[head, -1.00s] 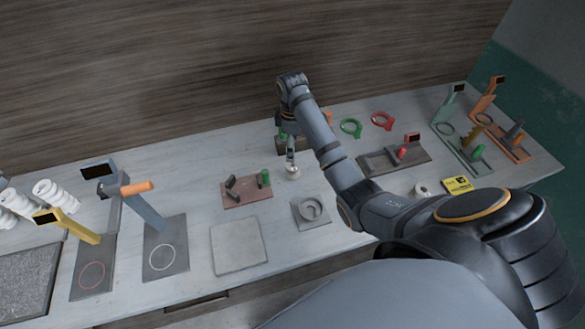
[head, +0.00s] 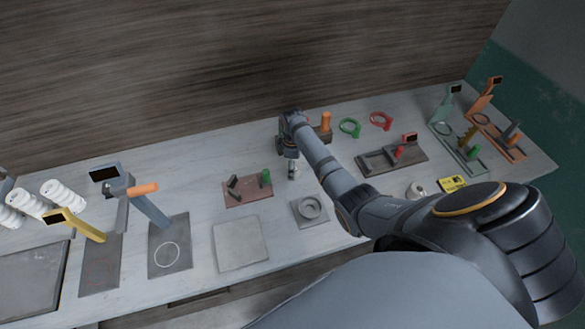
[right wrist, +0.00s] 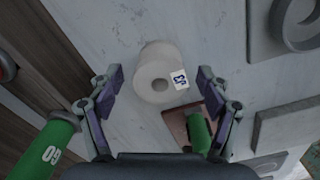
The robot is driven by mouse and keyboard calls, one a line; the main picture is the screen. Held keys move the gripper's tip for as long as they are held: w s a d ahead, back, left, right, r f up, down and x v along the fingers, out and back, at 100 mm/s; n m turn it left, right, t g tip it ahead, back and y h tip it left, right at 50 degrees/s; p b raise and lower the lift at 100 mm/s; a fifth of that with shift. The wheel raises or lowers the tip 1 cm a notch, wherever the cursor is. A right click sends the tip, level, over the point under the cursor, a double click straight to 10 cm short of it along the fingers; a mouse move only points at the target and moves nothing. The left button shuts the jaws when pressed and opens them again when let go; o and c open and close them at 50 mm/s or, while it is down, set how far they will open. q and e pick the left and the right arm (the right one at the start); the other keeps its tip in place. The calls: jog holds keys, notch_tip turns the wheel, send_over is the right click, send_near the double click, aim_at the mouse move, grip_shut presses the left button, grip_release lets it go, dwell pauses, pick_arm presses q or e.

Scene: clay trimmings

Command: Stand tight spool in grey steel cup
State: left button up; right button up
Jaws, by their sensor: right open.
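A white roll (right wrist: 155,72) with a hollow centre and a small white-and-blue label lies between the fingers of my right gripper (right wrist: 158,76), which is open. There is a gap on either side of it. In the head view the right gripper (head: 292,164) is low over the table, and the roll (head: 293,174) shows only in part beneath it. A grey square block with a round cup (head: 310,208) stands in front and to the right; its ring also shows at the top right of the right wrist view (right wrist: 283,38). My left gripper is not in view.
A reddish plate (head: 248,196) with a green cylinder is to the left of the roll. A bare grey plate (head: 240,243) lies nearer the front. Another white roll (head: 418,192) lies by a yellow card (head: 452,184). Upright gauges stand at both ends.

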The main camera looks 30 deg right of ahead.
jog(key=shift+c, duration=0.5)
jog(key=c, duration=1.5)
jog(key=shift+w+r, duration=0.1)
jog(key=shift+r, duration=0.3)
notch_tip(320, 180, up, 3)
jog(key=shift+f, duration=0.15)
jog(key=s+a+r+p, duration=0.3)
jog(key=s+a+r, duration=0.3)
jog(key=s+r, duration=0.3)
jog(key=shift+s+a+r+p, duration=0.3)
jog(key=shift+s+p, duration=0.05)
jog(key=shift+s, duration=1.35)
